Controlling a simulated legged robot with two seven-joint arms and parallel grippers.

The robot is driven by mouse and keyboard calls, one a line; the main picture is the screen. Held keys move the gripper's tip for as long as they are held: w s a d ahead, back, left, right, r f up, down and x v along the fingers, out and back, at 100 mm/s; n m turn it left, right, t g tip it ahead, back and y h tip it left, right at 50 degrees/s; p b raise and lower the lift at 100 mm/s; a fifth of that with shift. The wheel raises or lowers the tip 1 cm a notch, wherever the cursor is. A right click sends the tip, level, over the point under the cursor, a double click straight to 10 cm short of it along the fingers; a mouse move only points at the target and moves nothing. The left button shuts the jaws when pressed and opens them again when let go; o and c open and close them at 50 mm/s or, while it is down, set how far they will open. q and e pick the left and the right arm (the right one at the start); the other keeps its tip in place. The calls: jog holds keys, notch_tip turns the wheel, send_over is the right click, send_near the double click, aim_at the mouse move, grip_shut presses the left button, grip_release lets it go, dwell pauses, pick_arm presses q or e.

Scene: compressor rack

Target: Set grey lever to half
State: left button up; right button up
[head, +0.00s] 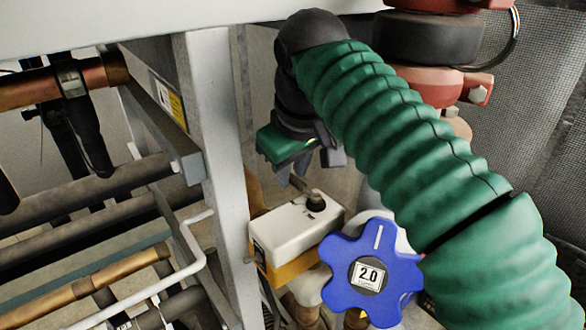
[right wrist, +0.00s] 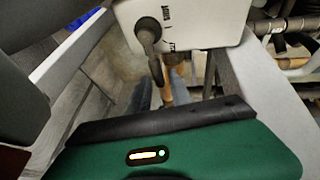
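The grey lever (head: 315,199) sits on top of a white and yellow box (head: 292,226) in the head view, its arm reaching up and left toward my right gripper. In the right wrist view the lever (right wrist: 148,36) hangs from a round pivot on the white box face (right wrist: 208,22), pointing down, with small printed marks beside it. My right gripper (head: 308,172) is just above the lever, close to its end; I see no clear contact. Its fingertips are dark and partly hidden, so their opening is unclear. My left gripper is out of view.
A blue star-shaped knob (head: 390,274) marked 2.0 stands right of the box. A white upright post (head: 217,150) is close on the left, with pipes (head: 90,185) beyond. Red and black fittings (head: 425,38) are at upper right, before a mesh panel (head: 540,110).

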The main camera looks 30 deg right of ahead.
jog(key=shift+w+a, duration=0.3)
grip_shut()
jog(key=shift+d+f, duration=0.1)
jog(key=shift+d, duration=0.3)
jog(key=shift+a+f, duration=0.1)
dwell(0.3)
